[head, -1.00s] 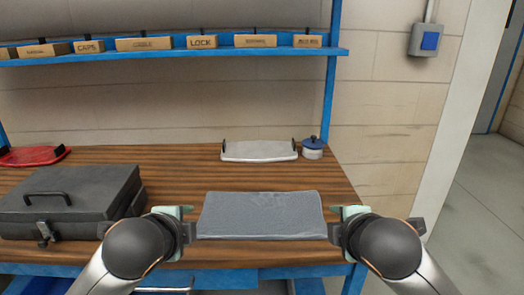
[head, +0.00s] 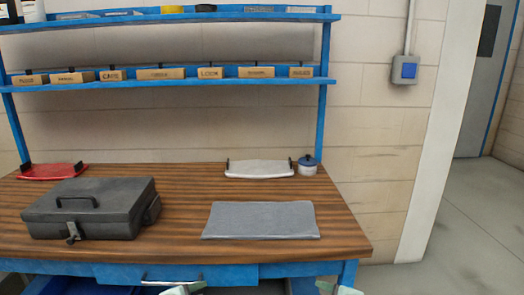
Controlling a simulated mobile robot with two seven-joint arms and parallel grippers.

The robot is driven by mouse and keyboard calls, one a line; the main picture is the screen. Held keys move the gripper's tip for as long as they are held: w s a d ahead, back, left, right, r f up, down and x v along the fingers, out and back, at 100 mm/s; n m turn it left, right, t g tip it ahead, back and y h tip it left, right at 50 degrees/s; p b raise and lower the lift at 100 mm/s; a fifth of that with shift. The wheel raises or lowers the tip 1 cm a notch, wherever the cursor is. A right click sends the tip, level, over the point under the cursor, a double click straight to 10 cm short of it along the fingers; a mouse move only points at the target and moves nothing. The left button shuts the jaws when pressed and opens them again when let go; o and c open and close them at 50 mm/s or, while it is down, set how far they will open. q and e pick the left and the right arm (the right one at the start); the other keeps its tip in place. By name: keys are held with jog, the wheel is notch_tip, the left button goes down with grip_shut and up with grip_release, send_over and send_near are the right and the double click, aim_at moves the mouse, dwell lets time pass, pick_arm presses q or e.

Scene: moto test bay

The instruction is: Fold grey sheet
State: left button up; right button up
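The grey sheet (head: 261,220) lies flat as a neat rectangle on the right front part of the wooden bench top. I cannot tell how many layers it has. My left gripper (head: 182,289) shows only as pale green tips at the bottom edge, below and in front of the bench. My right gripper (head: 338,289) shows the same way, farther right. Both are apart from the sheet. The rest of each gripper is out of the picture, so their opening is unclear.
A dark toolbox (head: 92,209) stands left on the bench (head: 178,232). A red tray (head: 52,171), a white tray (head: 259,169) and a blue-lidded pot (head: 307,166) stand along the back. Shelves (head: 180,82) with labelled boxes hang above. Bare wood surrounds the sheet.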

pick_arm(q)
jog(key=s+a+f+n+g, duration=0.1)
jog(key=s+a+f+n, duration=0.1)
jog(key=s+f+n, duration=1.5)
pick_arm(e)
jog(key=s+d+f+m+g, duration=0.1)
jog(key=s+d+f+m, duration=0.2)
jog(key=s+f+m, duration=1.45)
pick_arm(q)
jog(key=s+a+r+m+p, duration=0.3)
jog(key=r+p, duration=0.3)
jog(key=p, duration=1.1)
jog(key=shift+s+r+m, duration=0.3)
jog(key=shift+r+m, duration=0.05)
jog(key=shift+m, duration=0.35)
pick_arm(e)
jog(key=s+d+r+n, duration=0.2)
jog(key=s+r+n, duration=0.1)
jog(key=r, duration=0.4)
jog(key=shift+n, duration=0.65)
